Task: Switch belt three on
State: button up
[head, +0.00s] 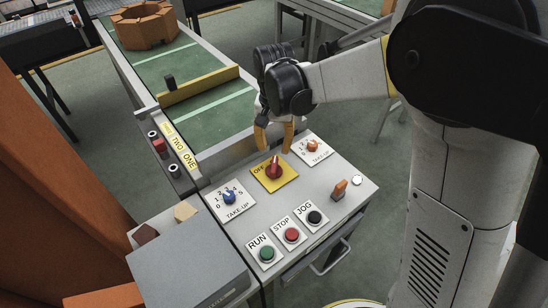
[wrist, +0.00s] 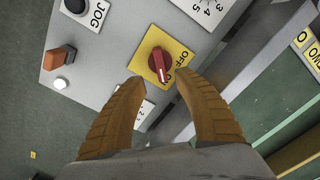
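The control panel (head: 235,228) carries a red rotary switch (head: 274,168) on a yellow plate (head: 284,183) marked OFF. In the wrist view the red switch (wrist: 158,65) sits just beyond my fingertips; any other marking on its plate is hidden or cut off. My gripper (head: 276,148) is open and empty, its two orange fingers apart, just behind the switch in the head view. In the wrist view the gripper (wrist: 160,80) shows its tips to either side below the switch, with no clear contact. A green RUN button (head: 267,254), red STOP button (head: 292,235) and black JOG button (head: 315,217) line the front.
A blue take-up knob (head: 229,197) and an orange one (head: 313,146) flank the switch. An orange lever (head: 339,189) and white button (head: 357,181) are at right. The green conveyor (head: 185,75) runs behind, carrying a brown octagonal ring (head: 145,25). A grey box (head: 188,262) stands at left.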

jog(key=shift+r, duration=1.45)
jog(key=s+d+r+n+t, duration=0.1)
jog(key=s+d+r+t, duration=0.2)
jog(key=s+d, duration=0.4)
jog(key=s+d+r+n+t, duration=0.1)
jog(key=s+d+r+t, duration=0.3)
jog(key=s+d, duration=0.4)
jog(key=s+r, duration=0.1)
jog(key=s, duration=0.1)
jog(key=shift+s+d, duration=0.25)
jog(key=shift+s, duration=0.1)
